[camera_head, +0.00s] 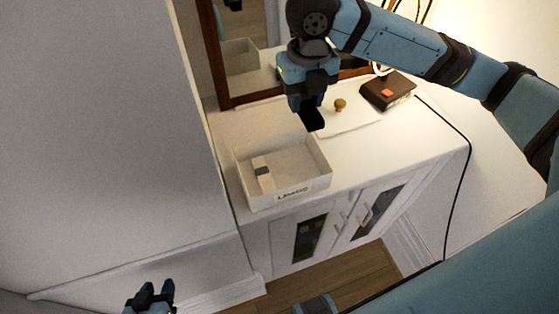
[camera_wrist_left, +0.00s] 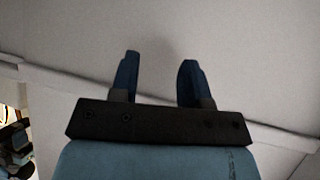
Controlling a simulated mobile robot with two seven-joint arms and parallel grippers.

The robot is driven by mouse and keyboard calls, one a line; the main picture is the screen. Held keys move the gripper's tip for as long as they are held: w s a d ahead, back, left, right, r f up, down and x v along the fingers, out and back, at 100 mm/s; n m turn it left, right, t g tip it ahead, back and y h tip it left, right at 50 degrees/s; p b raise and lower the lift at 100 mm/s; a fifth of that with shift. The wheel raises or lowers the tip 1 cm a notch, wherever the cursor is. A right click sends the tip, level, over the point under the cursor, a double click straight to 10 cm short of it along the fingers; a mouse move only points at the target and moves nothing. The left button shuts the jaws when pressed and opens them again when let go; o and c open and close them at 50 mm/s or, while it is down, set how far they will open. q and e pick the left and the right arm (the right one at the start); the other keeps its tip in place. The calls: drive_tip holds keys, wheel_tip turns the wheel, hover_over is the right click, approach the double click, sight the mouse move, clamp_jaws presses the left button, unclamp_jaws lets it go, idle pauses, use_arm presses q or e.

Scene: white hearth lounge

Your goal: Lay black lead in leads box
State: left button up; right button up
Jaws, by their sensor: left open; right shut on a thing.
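The leads box (camera_head: 316,186) is an open white box with lettering on its front, standing on the white cabinet top in the head view. A small dark item (camera_head: 262,171) lies inside at its left. My right gripper (camera_head: 310,108) points down above the box's back right edge. It is shut on a small black thing (camera_head: 313,121), which looks like the black lead; the fingers hide part of it. My left gripper (camera_head: 154,292) is low at the left, open and empty, away from the cabinet. Its two spread fingers show in the left wrist view (camera_wrist_left: 158,80).
On the cabinet top (camera_head: 395,140), right of the box, are a pale mat (camera_head: 350,120), a brown knob-like item (camera_head: 340,104) and a dark device (camera_head: 388,92) with a red button. A thin black cable (camera_head: 468,160) hangs over the cabinet's right side. A mirror stands behind.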

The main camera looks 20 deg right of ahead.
wheel_tip(320, 180, down, 6)
drive_tip(key=b, duration=0.2)
hover_over(298, 169)
wheel_tip(298, 169, down, 9)
drive_tip(key=shift+r, duration=0.1)
wheel_tip(298, 169, down, 5)
drive_tip(key=shift+r+b, duration=0.2)
drive_tip(key=shift+b, duration=0.25)
drive_tip(key=shift+f, duration=0.15)
use_arm(q)
drive_tip(key=shift+s+f, duration=0.15)
drive_tip(key=shift+f, duration=0.4)
